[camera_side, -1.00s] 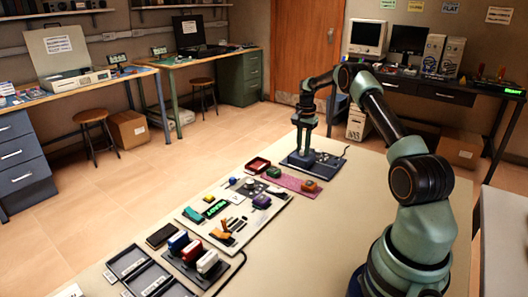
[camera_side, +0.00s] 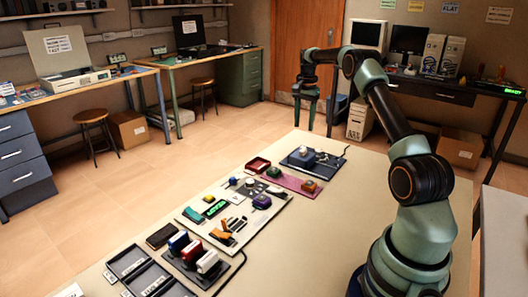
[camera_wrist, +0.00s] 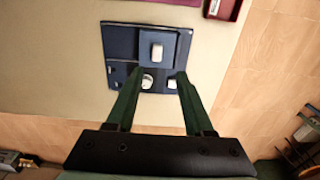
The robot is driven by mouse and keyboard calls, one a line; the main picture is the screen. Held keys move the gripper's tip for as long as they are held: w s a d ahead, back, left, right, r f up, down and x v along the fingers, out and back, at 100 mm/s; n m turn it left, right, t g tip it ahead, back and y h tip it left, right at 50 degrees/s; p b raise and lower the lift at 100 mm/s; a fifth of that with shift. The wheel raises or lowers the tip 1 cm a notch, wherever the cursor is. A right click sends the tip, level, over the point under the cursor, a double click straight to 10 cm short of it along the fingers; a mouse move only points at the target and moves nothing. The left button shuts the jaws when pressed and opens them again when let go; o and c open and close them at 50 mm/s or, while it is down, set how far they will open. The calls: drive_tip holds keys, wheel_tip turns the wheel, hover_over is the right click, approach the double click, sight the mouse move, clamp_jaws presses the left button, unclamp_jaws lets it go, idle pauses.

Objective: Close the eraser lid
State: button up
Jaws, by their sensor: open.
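A dark blue unit (camera_side: 330,169), which appears to be the eraser, lies flat near the far end of the table. Small white-topped parts stand on it. The wrist view shows this blue unit (camera_wrist: 120,42) from above, with a pale block at its centre and a pale round part lower down. I cannot clearly tell which part is the lid or how it stands. My gripper (camera_side: 305,118) is open and empty, raised above and beyond the unit. In the wrist view my gripper (camera_wrist: 160,76) has its fingertips spread across the image of the unit's lower edge.
A red tray (camera_side: 258,165) and a pink mat (camera_side: 274,179) with coloured blocks lie in front of the unit. A pale panel (camera_side: 190,217) with several parts and a row of stamps stands nearer. Bare table lies to the right.

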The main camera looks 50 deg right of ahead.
drive_tip(key=shift+r, duration=1.3)
drive_tip(key=a+r+n+t, duration=0.1)
drive_tip(key=a+r+n, duration=0.25)
drive_tip(key=a, duration=0.35)
drive_tip(key=a+r+n+t+h, duration=0.1)
drive_tip(key=a+r+n, duration=0.1)
drive_tip(key=a+r, duration=0.35)
drive_tip(key=a+r+n+t, duration=0.1)
drive_tip(key=a+r+n, duration=0.2)
drive_tip(key=a, duration=0.6)
drive_tip(key=s+a+f+n+t+y, duration=0.1)
drive_tip(key=s+a+f+n, duration=0.3)
drive_tip(key=s+a+n, duration=0.5)
drive_tip(key=s+a+t, duration=0.1)
drive_tip(key=s+a, duration=0.3)
drive_tip(key=a, duration=0.3)
drive_tip(key=shift+s+a+t, duration=0.25)
drive_tip(key=shift+t, duration=0.05)
